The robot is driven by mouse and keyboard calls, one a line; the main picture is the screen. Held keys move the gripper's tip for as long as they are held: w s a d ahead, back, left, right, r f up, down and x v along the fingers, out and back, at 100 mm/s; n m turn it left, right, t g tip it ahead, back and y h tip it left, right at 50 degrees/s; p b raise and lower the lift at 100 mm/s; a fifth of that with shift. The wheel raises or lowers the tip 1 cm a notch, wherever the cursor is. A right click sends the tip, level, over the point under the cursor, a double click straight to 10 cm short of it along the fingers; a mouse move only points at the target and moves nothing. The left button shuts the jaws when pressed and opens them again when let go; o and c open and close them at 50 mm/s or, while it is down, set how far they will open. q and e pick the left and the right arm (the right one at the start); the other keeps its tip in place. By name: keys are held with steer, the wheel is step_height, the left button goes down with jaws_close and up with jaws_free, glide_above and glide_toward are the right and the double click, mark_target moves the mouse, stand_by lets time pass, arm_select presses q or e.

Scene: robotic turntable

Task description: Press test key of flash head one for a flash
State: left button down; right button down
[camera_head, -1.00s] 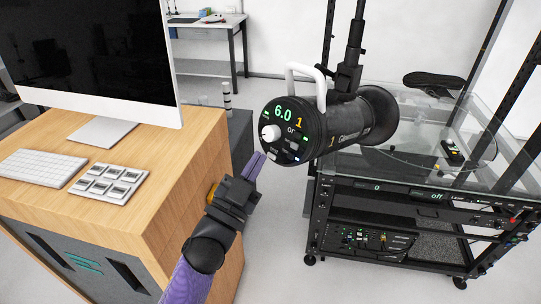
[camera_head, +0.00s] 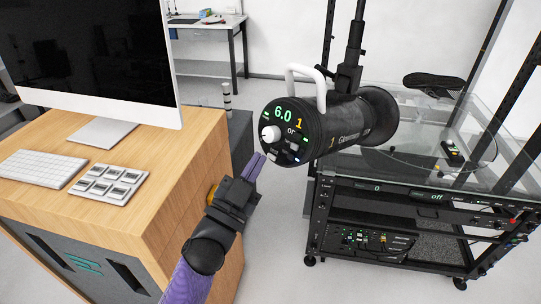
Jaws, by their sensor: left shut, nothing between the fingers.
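Flash head one (camera_head: 340,125) is a black cylinder with a white handle, hanging from a black pole. Its round rear panel faces me, with a green 6.0, an orange 1, a white knob (camera_head: 270,134) and several small keys (camera_head: 290,148). Which key is the test key is too small to read. My left gripper (camera_head: 257,163) is shut and empty, with its purple fingertips just left of the panel's lower left edge. The tips look apart from the panel, though the depth is hard to judge. My right gripper is not in view.
A wooden desk (camera_head: 190,150) with a monitor (camera_head: 90,60), a keyboard (camera_head: 40,169) and a key pad (camera_head: 108,184) stands at left. A black-framed turntable rig with a glass top (camera_head: 410,168) stands at right.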

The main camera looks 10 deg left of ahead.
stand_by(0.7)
arm_select(q)
steer(key=shift+w+d+f, duration=0.15)
steer(key=shift+w+d, duration=0.1)
steer(key=shift+w, duration=0.1)
steer(key=shift+w+d+f+b, duration=0.1)
steer(key=shift+w+d+b, duration=0.15)
steer(key=shift+b, duration=0.15)
stand_by(0.4)
steer(key=shift+a, duration=0.1)
steer(key=shift+s+a+r+p, duration=0.25)
steer(key=shift+s+a+p, duration=0.1)
steer(key=shift+s+p, duration=0.25)
steer(key=shift+s+a+r+p, duration=0.2)
steer(key=shift+s+r+p, duration=0.05)
steer(key=shift+p, duration=0.15)
steer(key=s+a+p, duration=0.1)
steer(key=s+a+r+p, duration=0.1)
steer(key=s, duration=0.1)
steer(key=shift+s+a, duration=0.15)
steer(key=shift+s, duration=0.05)
